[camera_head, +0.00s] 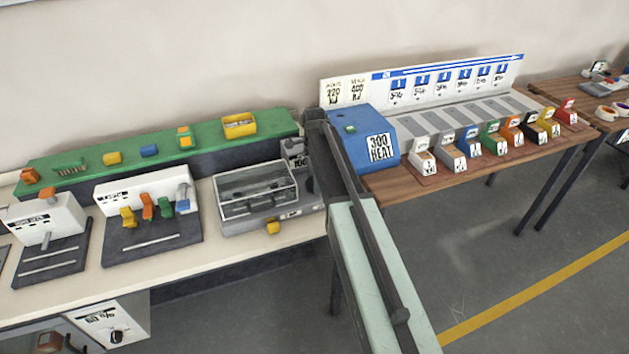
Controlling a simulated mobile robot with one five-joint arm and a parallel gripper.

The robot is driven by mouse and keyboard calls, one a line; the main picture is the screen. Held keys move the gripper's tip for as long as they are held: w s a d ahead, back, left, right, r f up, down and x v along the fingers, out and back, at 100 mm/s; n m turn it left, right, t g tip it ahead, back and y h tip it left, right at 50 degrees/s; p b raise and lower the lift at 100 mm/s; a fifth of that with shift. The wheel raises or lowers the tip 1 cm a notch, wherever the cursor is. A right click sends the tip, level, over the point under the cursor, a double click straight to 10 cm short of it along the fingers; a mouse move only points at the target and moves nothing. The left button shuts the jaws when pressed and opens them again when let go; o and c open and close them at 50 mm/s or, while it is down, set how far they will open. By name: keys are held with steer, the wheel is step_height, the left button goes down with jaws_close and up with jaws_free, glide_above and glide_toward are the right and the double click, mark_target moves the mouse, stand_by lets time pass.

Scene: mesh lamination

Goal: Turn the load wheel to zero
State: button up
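No part can be surely told as the load wheel. A round black knob (116,336) sits on a white panel (138,318) under the bench at lower left; the small label above it is hard to read. A small grey unit (292,150) with a label that seems to read 100 stands behind the clear-lidded machine (232,222), partly beside my arm. A yellow knob (273,227) is on that machine's front. My arm rises from the bottom centre to a dark joint near the bench's right end. I cannot make out my gripper's fingers.
White devices with coloured levers (150,195) stand on the pale bench (200,262). A green shelf (75,160) runs behind. A wooden table (400,184) at right bears a blue heater box (362,140) and several coloured blocks. Grey floor (500,262) is clear at lower right.

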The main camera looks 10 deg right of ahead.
steer(key=shift+n, duration=0.3)
steer(key=n, duration=0.4)
steer(key=shift+n, duration=0.4)
steer(key=n, duration=1)
steer(key=shift+n, duration=0.4)
steer(key=n, duration=0.5)
steer(key=shift+a, duration=0.1)
steer(key=o, duration=1.4)
steer(key=shift+c, duration=0.2)
